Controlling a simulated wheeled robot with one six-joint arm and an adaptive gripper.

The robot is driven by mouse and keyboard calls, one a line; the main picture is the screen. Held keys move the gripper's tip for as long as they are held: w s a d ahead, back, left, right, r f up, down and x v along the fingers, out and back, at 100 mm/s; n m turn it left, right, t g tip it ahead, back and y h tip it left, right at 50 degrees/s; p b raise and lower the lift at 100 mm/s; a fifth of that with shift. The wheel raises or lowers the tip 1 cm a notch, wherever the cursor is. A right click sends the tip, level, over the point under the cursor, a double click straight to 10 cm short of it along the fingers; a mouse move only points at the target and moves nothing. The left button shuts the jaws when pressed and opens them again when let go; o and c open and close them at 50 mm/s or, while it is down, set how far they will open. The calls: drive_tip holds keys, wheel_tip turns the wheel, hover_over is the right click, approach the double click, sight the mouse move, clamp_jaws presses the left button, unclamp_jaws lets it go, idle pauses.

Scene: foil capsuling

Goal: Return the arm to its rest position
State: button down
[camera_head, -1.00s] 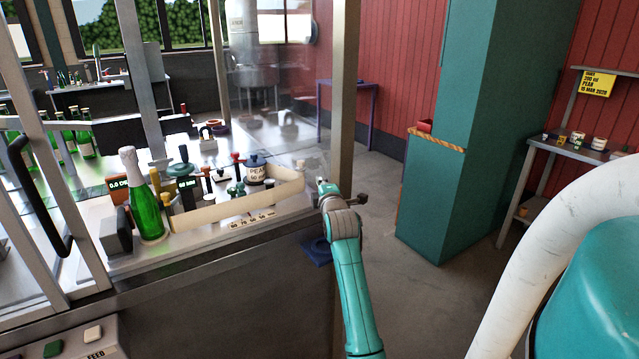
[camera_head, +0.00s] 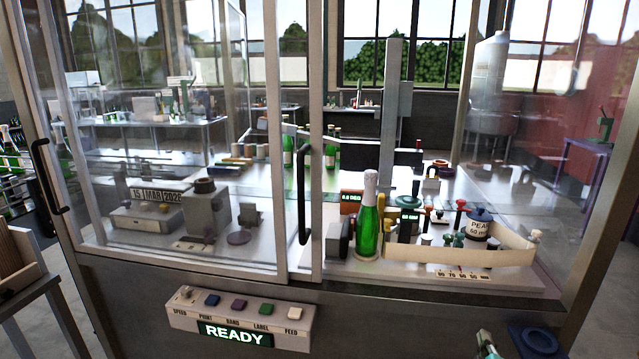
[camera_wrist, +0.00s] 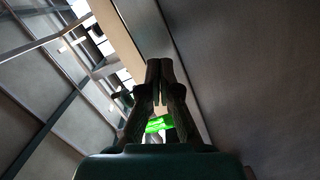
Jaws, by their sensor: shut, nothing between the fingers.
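My gripper (camera_wrist: 161,68) shows in the wrist view with its two dark fingers together and nothing between them. A lit green patch shows behind the fingers there. In the head view only a small teal and grey part of my arm shows at the bottom edge, right of centre, in front of the machine and below its work deck. The rest of the arm is out of the picture. A green bottle (camera_head: 369,228) with a pale foil top stands upright on the deck, apart from my arm.
The machine's control panel (camera_head: 238,318) has several buttons and a green READY display. A black door handle (camera_head: 304,192) stands out from the glass front. A cream curved strip (camera_head: 462,255) edges the deck at right. A dark blue ring-shaped part (camera_head: 534,340) lies near my arm.

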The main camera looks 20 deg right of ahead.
drive_tip(key=s+a+f+m+t+y, duration=0.1)
drive_tip(key=s+a+f+y, duration=0.2)
drive_tip(key=a, duration=0.6)
drive_tip(key=s+a+f+m, duration=0.1)
drive_tip(key=s+a+f, duration=0.3)
drive_tip(key=s+a, duration=0.3)
drive_tip(key=s+a+f+m+t+y, duration=0.1)
drive_tip(key=s+a+f+y, duration=0.15)
drive_tip(key=a, duration=0.75)
drive_tip(key=s+a+r+m+y, duration=0.1)
drive_tip(key=s+a+r, duration=0.1)
drive_tip(key=s+a, duration=0.2)
drive_tip(key=s+a+r+m+y, duration=0.1)
drive_tip(key=s+a, duration=0.3)
drive_tip(key=s, duration=0.7)
drive_tip(key=s+a+r+y, duration=0.2)
drive_tip(key=s+a+y, duration=0.1)
drive_tip(key=s, duration=0.4)
drive_tip(key=shift+s+a+r+m+g, duration=0.3)
drive_tip(key=shift+s+a+r+m, duration=0.1)
drive_tip(key=shift+a, duration=0.35)
drive_tip(key=shift+w, duration=0.1)
